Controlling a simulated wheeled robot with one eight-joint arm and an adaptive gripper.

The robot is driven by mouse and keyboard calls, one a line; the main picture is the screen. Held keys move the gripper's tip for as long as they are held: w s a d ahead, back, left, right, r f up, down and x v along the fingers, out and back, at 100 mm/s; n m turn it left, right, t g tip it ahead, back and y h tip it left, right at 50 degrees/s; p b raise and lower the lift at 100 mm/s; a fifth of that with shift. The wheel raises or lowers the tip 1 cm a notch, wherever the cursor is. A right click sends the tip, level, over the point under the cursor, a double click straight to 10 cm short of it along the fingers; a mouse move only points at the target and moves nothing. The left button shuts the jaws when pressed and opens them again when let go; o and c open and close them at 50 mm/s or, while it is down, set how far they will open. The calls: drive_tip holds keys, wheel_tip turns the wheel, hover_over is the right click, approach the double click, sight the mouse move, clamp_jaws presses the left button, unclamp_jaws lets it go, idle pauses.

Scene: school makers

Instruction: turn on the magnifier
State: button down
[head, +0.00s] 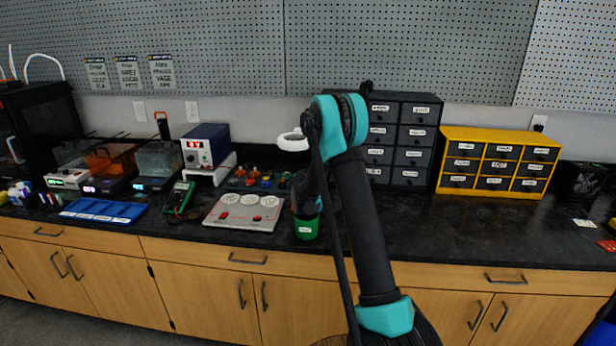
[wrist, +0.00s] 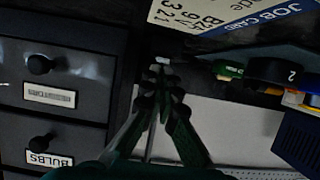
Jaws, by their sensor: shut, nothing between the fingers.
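The magnifier's white ring-shaped head (head: 293,141) stands above the back of the bench, just left of my arm's upper joint in the head view. Its stand and base are hidden or too dark to make out, and I cannot tell whether it is lit. My gripper (wrist: 162,72) is shut and empty in the wrist view, its fingertips together close to a small pale spot (wrist: 162,60) on a dark surface. I cannot tell what that spot is or whether the fingertips touch it. In the head view my arm hides most of the gripper.
Dark drawers (head: 412,135) stand behind my arm; drawers (wrist: 50,98) also show in the wrist view. A job card (wrist: 225,14) lies near the fingers. A green cup (head: 307,228) and a grey panel (head: 243,211) are nearby. The right front bench (head: 480,235) is clear.

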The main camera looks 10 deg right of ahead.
drive_tip(key=shift+s+f, duration=0.1)
drive_tip(key=shift+f, duration=0.25)
drive_tip(key=shift+r, duration=0.8)
